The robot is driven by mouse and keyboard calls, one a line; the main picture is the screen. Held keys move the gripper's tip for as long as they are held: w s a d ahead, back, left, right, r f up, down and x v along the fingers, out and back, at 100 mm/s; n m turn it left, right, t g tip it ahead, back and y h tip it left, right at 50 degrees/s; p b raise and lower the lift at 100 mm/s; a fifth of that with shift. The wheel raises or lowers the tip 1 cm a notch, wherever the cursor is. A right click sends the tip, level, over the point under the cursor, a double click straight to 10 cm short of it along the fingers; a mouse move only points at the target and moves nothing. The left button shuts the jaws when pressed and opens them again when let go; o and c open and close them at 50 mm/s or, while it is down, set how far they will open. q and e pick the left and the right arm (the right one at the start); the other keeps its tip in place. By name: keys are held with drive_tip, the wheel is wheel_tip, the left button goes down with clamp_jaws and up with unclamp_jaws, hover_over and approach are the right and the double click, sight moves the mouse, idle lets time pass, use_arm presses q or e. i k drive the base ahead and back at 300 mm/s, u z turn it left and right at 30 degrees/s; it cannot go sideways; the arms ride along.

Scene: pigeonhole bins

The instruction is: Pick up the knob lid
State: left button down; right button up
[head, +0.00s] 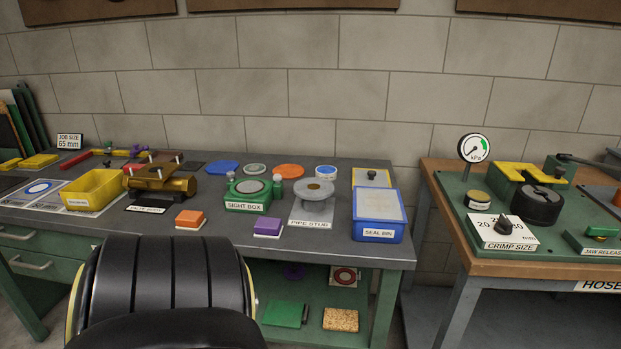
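A yellow plate with a small dark knob on top, which looks like the knob lid (371,175), lies flat at the back right of the grey workbench (330,250). It is just behind the blue seal bin (378,233), which hides part of its front edge. Neither of my grippers is in view. Nothing is seen touching the lid.
The pipe stub (313,193) and green sight box (247,195) stand left of the seal bin. A yellow bin (93,190) stands further left. A wooden bench (468,247) with a gauge stands right, across a gap. A large black ribbed form hides the lower left.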

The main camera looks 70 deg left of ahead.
sight(361, 177)
drive_tip(key=u, duration=2.1)
